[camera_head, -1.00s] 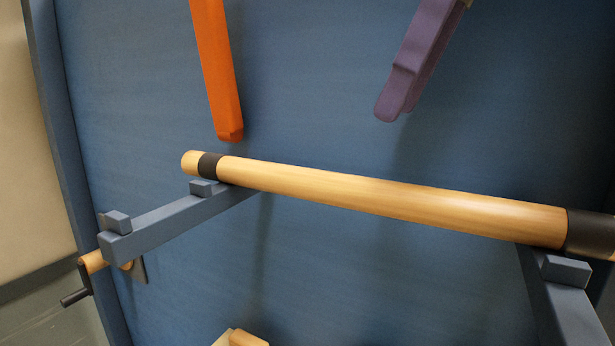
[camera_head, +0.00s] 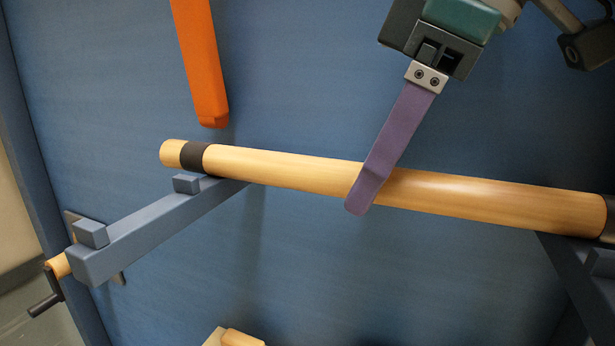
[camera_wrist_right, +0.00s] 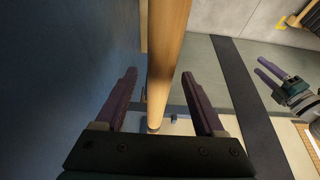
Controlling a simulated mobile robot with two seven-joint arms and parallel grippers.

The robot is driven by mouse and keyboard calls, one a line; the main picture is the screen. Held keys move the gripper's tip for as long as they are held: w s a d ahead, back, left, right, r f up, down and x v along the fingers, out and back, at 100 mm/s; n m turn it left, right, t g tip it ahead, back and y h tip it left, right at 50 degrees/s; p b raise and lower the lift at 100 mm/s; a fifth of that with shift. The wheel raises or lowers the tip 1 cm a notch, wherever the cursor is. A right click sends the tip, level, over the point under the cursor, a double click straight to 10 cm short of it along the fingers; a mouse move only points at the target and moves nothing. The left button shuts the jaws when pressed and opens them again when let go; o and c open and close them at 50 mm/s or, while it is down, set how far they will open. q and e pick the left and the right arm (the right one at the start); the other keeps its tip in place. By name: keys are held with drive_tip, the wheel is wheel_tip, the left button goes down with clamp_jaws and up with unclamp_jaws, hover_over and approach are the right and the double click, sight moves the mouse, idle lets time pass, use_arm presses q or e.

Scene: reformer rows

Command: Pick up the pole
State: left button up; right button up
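The pole (camera_head: 290,170) is a round length of pale wood with a dark band near its left end. It lies across two blue-grey support arms (camera_head: 150,226) in front of a blue panel. My right gripper (camera_head: 362,200) has purple fingers. In the right wrist view the pole (camera_wrist_right: 168,50) runs between the two spread fingers (camera_wrist_right: 160,78), with gaps on both sides.
Small raised stops (camera_head: 187,184) stand on the left support arm. A crank handle (camera_head: 46,300) sticks out at the lower left. A pale wooden piece (camera_head: 232,338) shows at the bottom edge.

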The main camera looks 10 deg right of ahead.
clamp_jaws()
idle(0.3)
idle(0.3)
